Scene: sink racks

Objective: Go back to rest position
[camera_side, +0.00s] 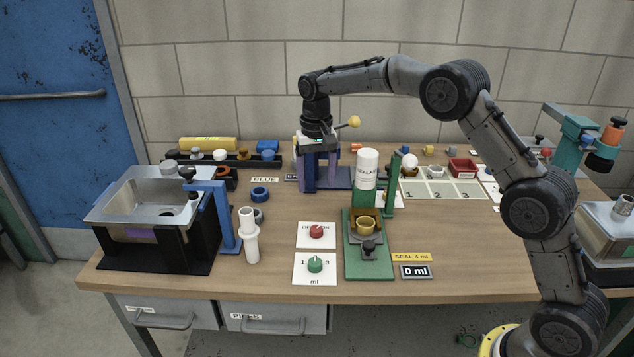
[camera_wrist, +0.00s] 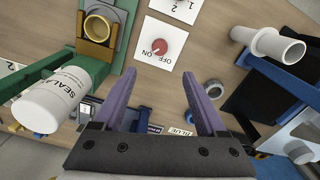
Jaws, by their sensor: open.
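My gripper (camera_side: 316,170) hangs pointing down over the back middle of the table, at the end of my raised, bent arm. In the wrist view its two purple fingers (camera_wrist: 158,78) are spread apart with nothing between them. The white sealant bottle (camera_side: 367,170) stands inverted in the green dispenser stand (camera_side: 383,262), to the right of my gripper. The same bottle shows at the left of the wrist view (camera_wrist: 48,102). A brass cup (camera_side: 366,226) sits in the stand below the bottle. A blue and purple fixture stands close to or behind the fingers, and the gap is unclear.
A metal sink (camera_side: 130,205) in a black frame stands at left, with a white pipe fitting (camera_side: 249,237) beside it. Red (camera_side: 316,232) and green (camera_side: 315,265) knobs are at front. A numbered tray (camera_side: 439,190) and red box (camera_side: 463,167) lie at right. The front table is partly clear.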

